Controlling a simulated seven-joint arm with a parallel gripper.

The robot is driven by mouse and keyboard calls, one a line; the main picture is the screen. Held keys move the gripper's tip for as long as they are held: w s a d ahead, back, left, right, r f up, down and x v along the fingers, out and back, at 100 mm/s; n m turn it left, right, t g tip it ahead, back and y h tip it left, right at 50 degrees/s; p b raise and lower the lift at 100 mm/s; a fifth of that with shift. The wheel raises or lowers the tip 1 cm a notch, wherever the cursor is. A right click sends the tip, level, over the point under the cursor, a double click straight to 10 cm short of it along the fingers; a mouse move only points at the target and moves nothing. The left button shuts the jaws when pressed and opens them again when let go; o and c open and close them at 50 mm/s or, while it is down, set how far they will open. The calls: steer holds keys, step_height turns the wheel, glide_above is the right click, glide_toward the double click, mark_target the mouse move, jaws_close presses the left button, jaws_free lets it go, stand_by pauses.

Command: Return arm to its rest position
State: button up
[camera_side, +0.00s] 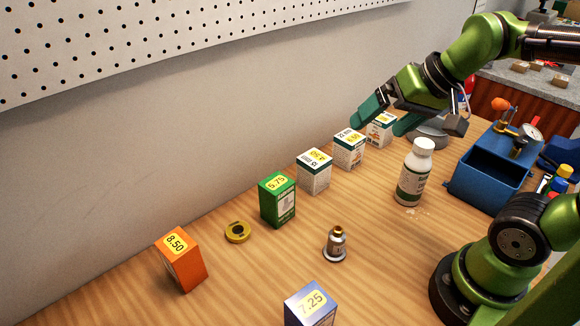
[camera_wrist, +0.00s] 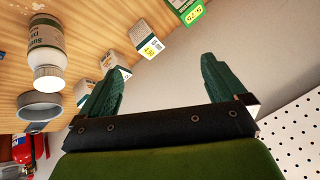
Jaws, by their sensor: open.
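My gripper (camera_side: 383,117) is at the upper right of the side view, raised above the back row of boxes near the wall. Its two dark green fingers are apart with nothing between them. In the wrist view my gripper (camera_wrist: 155,85) also shows open and empty, with wall behind the gap. White boxes with yellow price labels stand below and beside it, such as the 4.50 box (camera_side: 314,172) and the one beside it (camera_side: 348,150). A further white box (camera_side: 380,128) is partly hidden behind the fingers.
A white bottle (camera_side: 413,175) stands right of the boxes, near a blue bin (camera_side: 484,178). A green box (camera_side: 278,200), yellow tape roll (camera_side: 237,232), orange box (camera_side: 181,259), small metal fitting (camera_side: 335,243) and blue box (camera_side: 311,305) stand leftward and in front. Bare table lies between them.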

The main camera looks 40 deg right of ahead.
steer(key=s, duration=0.1)
steer(key=a+f, duration=0.1)
steer(key=s+n, duration=0.1)
steer(key=shift+s+a+f+t, duration=0.3)
steer(key=shift+s, duration=0.05)
